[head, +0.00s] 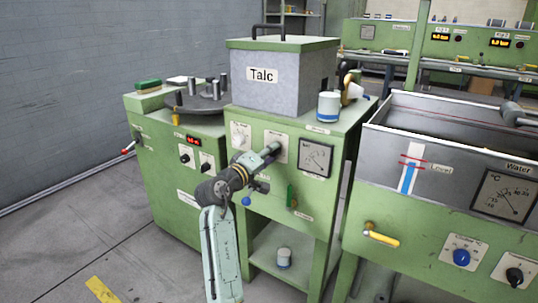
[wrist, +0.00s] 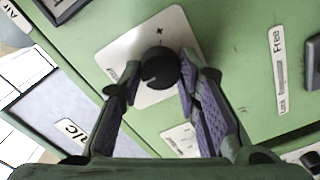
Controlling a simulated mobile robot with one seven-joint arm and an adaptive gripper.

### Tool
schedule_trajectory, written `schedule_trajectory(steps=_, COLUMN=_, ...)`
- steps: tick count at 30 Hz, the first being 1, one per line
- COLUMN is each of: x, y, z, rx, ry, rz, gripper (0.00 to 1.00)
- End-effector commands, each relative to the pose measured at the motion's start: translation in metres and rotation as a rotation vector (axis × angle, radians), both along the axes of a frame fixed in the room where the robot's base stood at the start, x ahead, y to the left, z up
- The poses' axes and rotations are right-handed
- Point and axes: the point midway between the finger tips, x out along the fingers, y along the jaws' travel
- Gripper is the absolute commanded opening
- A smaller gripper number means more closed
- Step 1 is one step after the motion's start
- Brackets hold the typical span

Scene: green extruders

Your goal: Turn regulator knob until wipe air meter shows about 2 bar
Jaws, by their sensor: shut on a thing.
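The regulator knob (wrist: 160,68) is black and round, on a white plate with a plus mark, in the wrist view. My gripper (wrist: 161,72) is shut on it, with one finger at each side. In the head view my gripper (head: 273,149) reaches to the green front panel below the Talc box, and the knob is hidden behind it. The square black-framed meter (head: 316,157) sits just right of my gripper; its needle is too small to read surely. Only a corner of a dark-framed meter (wrist: 62,8) shows at the wrist view's upper left.
The Talc box (head: 282,82) and a white-blue can (head: 328,106) stand on the cabinet. Another white knob plate (head: 240,136) is left of my gripper. A small green lever (head: 291,195) is below. The water tank (head: 450,125) stands to the right.

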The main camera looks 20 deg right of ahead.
Motion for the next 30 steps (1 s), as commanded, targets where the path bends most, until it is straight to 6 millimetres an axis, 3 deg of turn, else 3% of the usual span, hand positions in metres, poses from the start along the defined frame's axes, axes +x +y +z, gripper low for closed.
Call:
schedule_trajectory(steps=7, x=0.000, y=0.000, z=0.000, rx=0.000, ry=0.001, rz=-0.002, gripper=0.03)
schedule_trajectory(steps=8, x=0.000, y=0.000, z=0.000, rx=0.000, ry=0.001, rz=-0.002, gripper=0.31)
schedule_trajectory(steps=16, x=0.000, y=0.000, z=0.000, rx=-0.001, ry=0.002, rz=-0.001, gripper=0.49)
schedule_trajectory(steps=26, x=-0.001, y=0.001, z=0.000, rx=-0.001, ry=0.002, rz=0.000, gripper=0.50)
schedule_trajectory(steps=30, x=-0.008, y=0.011, z=-0.001, rx=-0.002, ry=0.003, rz=0.001, gripper=0.50)
